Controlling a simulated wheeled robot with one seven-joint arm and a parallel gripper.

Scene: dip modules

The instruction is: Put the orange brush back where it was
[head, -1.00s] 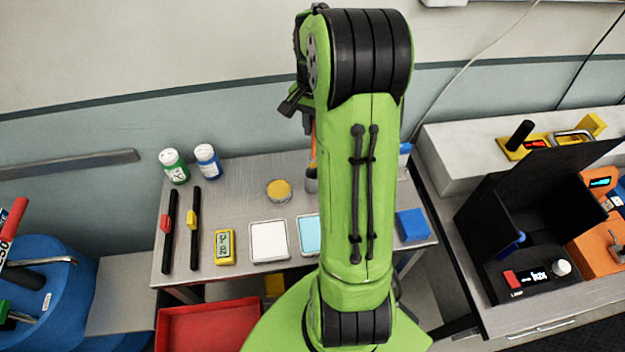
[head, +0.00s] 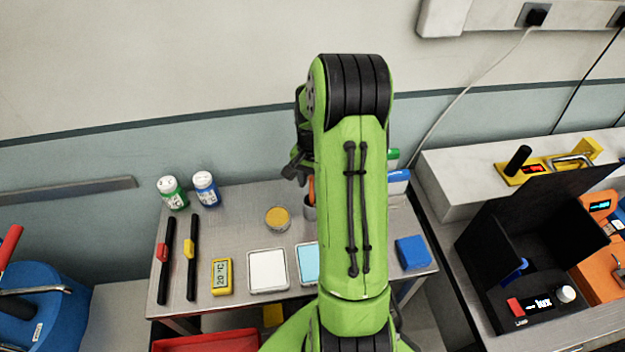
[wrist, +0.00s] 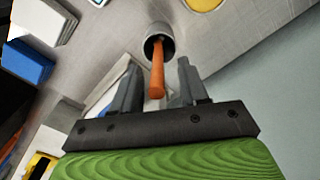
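The orange brush (wrist: 157,72) stands in a grey cup (wrist: 160,42), its handle pointing up toward the wrist camera. In the head view part of the orange handle (head: 311,188) shows above the cup (head: 310,208), beside my green arm. My gripper (wrist: 158,75) is open. Its two fingers stand on either side of the handle, with a visible gap to each, and hold nothing. In the head view my gripper (head: 298,170) is a dark shape just above the cup, partly hidden by my arm. The brush's lower end is hidden inside the cup.
A yellow-topped round tin (head: 277,218) stands left of the cup. White (head: 267,270) and light blue (head: 307,262) square trays lie in front. A blue block (head: 412,252) is at the table's right. Green (head: 172,192) and blue (head: 206,188) bottles stand at the back left.

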